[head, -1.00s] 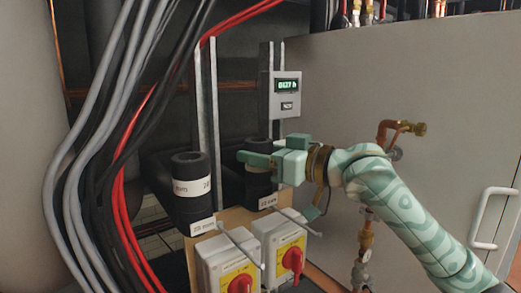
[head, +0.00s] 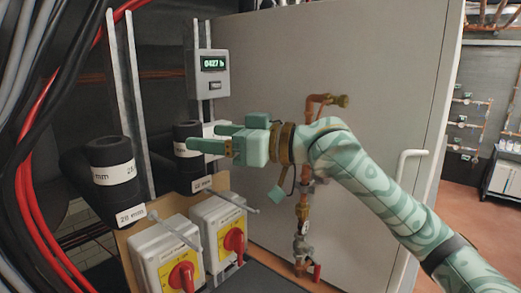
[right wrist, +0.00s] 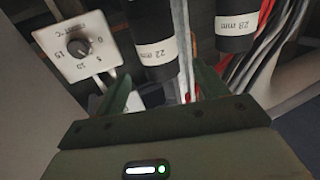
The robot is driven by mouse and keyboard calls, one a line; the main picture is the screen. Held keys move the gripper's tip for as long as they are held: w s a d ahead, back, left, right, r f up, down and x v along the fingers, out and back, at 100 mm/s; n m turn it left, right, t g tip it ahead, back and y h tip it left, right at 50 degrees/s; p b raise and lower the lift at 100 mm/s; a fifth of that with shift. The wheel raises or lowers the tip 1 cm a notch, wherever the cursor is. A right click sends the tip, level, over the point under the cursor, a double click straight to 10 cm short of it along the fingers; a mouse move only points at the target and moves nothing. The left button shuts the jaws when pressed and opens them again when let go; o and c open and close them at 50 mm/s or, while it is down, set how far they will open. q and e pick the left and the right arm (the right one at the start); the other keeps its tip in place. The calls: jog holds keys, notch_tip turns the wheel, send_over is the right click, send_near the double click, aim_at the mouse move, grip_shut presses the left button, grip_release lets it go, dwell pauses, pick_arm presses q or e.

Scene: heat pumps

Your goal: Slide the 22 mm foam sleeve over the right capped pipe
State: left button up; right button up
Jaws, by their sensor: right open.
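The 22 mm foam sleeve (head: 186,163) is a black tube at left in the head view, partly hidden behind my right fingers. In the right wrist view the sleeve (right wrist: 150,22), with its "22 mm" label, hangs into the picture ahead of the fingers. My right gripper (head: 205,137) is open and empty, its fingertips overlapping the sleeve's upper part in the head view; I cannot tell whether they touch. It also shows in the right wrist view (right wrist: 163,82). A copper pipe with a brass end (head: 326,103) stands by the grey panel; I cannot tell whether it is the capped pipe. My left gripper is out of view.
A thicker 28 mm sleeve (head: 110,163) stands left of it. Two switch boxes with red knobs (head: 233,241) sit below, with metal pegs nearby. A display box (head: 213,73) is above. A grey panel (head: 370,70) fills the middle; cables hang at left.

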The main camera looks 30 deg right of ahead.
jog(key=b+v, duration=0.4)
jog(key=v, duration=0.7)
jog(key=shift+b, duration=0.35)
jog(key=shift+f, duration=0.1)
